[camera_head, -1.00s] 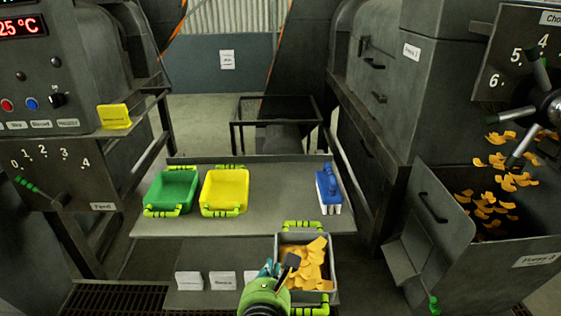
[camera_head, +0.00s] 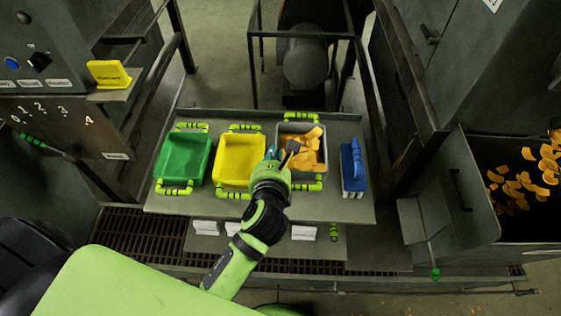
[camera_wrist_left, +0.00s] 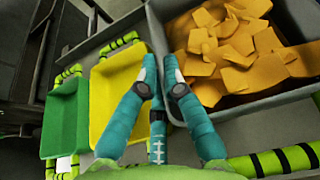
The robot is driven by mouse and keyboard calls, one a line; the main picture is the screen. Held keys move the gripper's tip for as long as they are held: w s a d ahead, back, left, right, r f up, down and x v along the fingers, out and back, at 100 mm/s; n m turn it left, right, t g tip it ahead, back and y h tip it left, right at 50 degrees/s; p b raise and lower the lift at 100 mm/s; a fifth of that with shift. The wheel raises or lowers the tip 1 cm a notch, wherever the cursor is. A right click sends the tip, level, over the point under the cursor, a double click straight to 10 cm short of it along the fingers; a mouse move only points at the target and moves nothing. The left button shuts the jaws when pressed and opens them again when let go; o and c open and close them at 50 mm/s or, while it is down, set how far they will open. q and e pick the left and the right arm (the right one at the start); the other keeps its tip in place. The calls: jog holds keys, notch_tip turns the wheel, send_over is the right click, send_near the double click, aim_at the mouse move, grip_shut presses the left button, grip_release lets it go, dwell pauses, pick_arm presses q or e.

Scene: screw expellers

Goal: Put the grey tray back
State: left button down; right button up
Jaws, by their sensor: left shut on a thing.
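The grey tray (camera_head: 313,168) holds a heap of orange chips (camera_head: 303,149) and is at the upper table, between the yellow tray and the blue brush. Its green handles show at the far and near sides. My left gripper (camera_head: 279,156) is shut at the tray's left wall. In the left wrist view, its teal fingers (camera_wrist_left: 161,72) close at the grey wall (camera_wrist_left: 158,28), with the chips to the right. I cannot tell whether the tray fully rests on the table. My right gripper is not in view.
The yellow tray (camera_head: 238,157) stands close left of the grey tray, with the green tray (camera_head: 183,156) beyond it. The blue brush (camera_head: 353,167) is close on the right. A lower shelf (camera_head: 265,243) with white labels lies in front. A chip-filled hopper (camera_head: 470,190) is at the right.

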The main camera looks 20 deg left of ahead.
pick_arm(q)
jog(key=shift+s+f, duration=0.1)
jog(key=shift+f, duration=0.75)
jog(key=f, duration=0.3)
jog(key=shift+w+f, duration=0.2)
jog(key=shift+f, duration=0.1)
jog(key=c, duration=1.8)
grip_release()
jog(key=shift+f, duration=0.15)
jog(key=o, duration=0.4)
